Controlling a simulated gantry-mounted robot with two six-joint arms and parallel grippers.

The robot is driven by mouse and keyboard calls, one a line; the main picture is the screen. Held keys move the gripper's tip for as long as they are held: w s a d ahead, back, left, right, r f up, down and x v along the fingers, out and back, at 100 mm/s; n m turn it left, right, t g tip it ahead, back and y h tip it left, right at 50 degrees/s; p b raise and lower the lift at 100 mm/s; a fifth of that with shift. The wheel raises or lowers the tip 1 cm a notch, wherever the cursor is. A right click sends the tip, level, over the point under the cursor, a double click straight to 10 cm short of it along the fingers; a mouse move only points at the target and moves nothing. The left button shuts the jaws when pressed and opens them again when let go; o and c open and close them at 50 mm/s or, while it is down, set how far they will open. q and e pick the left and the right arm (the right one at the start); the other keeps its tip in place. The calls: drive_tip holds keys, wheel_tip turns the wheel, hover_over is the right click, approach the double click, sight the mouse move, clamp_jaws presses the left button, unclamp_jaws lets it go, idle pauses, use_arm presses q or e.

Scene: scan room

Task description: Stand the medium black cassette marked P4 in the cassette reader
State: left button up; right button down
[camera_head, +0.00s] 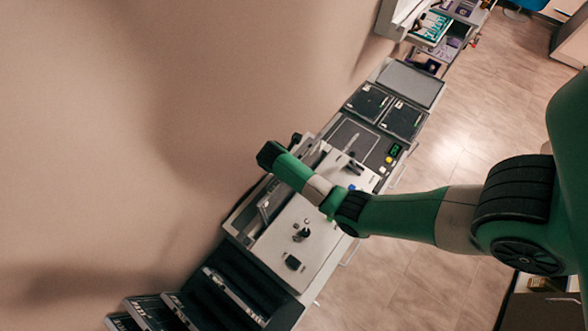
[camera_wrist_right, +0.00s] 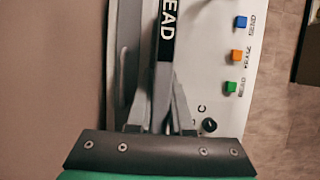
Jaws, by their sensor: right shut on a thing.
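My right gripper (camera_wrist_right: 160,125) is low in the right wrist view. Its grey fingers are shut on a thin dark plate (camera_wrist_right: 161,88), seen nearly edge-on, which looks like a black cassette. No P4 mark is readable on it. The pale cassette reader (camera_wrist_right: 215,65), with blue, orange and green buttons, lies beside and beyond the plate. I cannot tell whether the plate is in the slot. In the head view my green right arm covers part of the reader (camera_head: 345,171) and hides the fingertips. My left gripper is out of view.
Two flat black cassettes (camera_head: 368,101) lie on the counter beyond the reader. A pale panel with a knob (camera_head: 289,243) is nearer, and a dark rack with upright cassettes (camera_head: 150,309) stands at lower left. The wall is close on the left; floor (camera_head: 440,145) is open on the right.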

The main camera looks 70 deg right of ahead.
drive_tip(key=shift+f+b, duration=1.3)
drive_tip(key=shift+f, duration=0.5)
drive_tip(key=c, duration=0.7)
unclamp_jaws()
drive_tip(key=shift+c, duration=0.2)
drive_tip(key=p+v, duration=0.1)
drive_tip(key=v, duration=0.6)
drive_tip(key=shift+w+a+r, duration=0.1)
drive_tip(key=shift+w+r, duration=0.1)
drive_tip(key=shift+r, duration=0.15)
drive_tip(key=p+v, duration=0.2)
drive_tip(key=v, duration=0.1)
drive_tip(key=shift+s+r, duration=0.1)
drive_tip(key=shift+r, duration=0.1)
drive_tip(key=shift+a+r, duration=0.15)
drive_tip(key=shift+r, duration=0.05)
